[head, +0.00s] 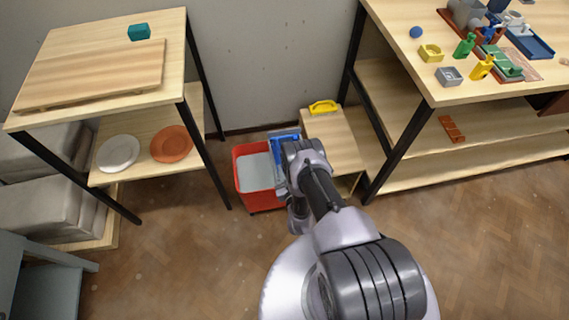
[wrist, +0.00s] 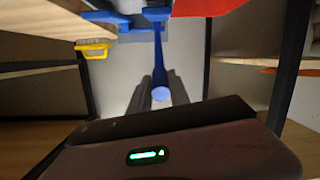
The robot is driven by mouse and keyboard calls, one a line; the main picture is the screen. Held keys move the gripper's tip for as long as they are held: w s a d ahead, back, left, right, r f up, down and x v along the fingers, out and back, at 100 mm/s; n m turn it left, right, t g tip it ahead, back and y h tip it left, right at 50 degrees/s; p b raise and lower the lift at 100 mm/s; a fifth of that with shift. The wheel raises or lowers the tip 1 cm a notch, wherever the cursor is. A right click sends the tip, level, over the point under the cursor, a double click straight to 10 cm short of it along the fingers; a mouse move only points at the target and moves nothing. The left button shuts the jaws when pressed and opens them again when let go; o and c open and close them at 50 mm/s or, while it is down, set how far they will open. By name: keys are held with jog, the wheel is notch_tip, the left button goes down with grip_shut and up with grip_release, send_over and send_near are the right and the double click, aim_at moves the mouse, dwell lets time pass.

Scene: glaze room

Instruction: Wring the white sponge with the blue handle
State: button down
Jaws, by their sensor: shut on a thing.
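The blue handle (wrist: 159,55) shows as a long bar with a round end in the wrist view. My gripper (wrist: 160,95) is shut on it near that end. The handle runs up to a blue frame (head: 284,136) on the right side of a red bucket (head: 241,180). The red bucket also shows at the top of the wrist view (wrist: 205,7). Pale grey fills the bucket's opening. In the head view my arm covers the gripper and most of the handle. I cannot make out the white sponge in either view.
A low wooden stand (head: 338,140) with a yellow handled thing (head: 323,106) is right of the bucket. A shelf (head: 130,155) with a white plate (head: 118,153) and an orange plate (head: 171,144) stands left. A workbench (head: 400,60) stands right. Floor in front is clear.

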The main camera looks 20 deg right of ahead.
jog(key=shift+s+a+f+t, duration=0.1)
jog(key=shift+s+f+t, duration=0.15)
jog(key=shift+f, duration=0.2)
jog(key=shift+s+f+t, duration=0.15)
jog(key=shift+s+f, duration=0.05)
jog(key=shift+f, duration=0.2)
